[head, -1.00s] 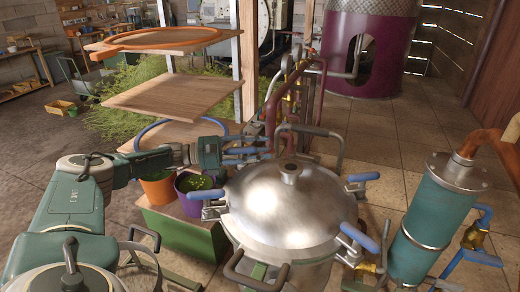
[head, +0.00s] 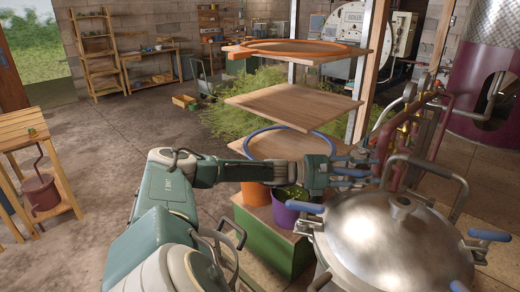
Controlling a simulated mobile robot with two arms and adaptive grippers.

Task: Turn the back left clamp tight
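The steel still pot's domed lid (head: 400,238) fills the lower right of the head view, with a knob on top. My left gripper (head: 348,171) reaches in from the left to the lid's back left edge. Its fingers are at the blue handle of the back left clamp (head: 352,172). The fingers overlap the handle, so I cannot tell whether they grip it or are only around it. Another blue clamp handle (head: 308,208) is on the lid's left side, nearer me. A further one (head: 489,235) is at the right. My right gripper is out of view.
An orange pot (head: 255,194) and a purple pot (head: 288,213) stand on a green crate (head: 270,245) below my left forearm. Wooden drying shelves (head: 294,107) rise behind. Copper pipes (head: 395,150) stand beside the lid. Open floor lies left.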

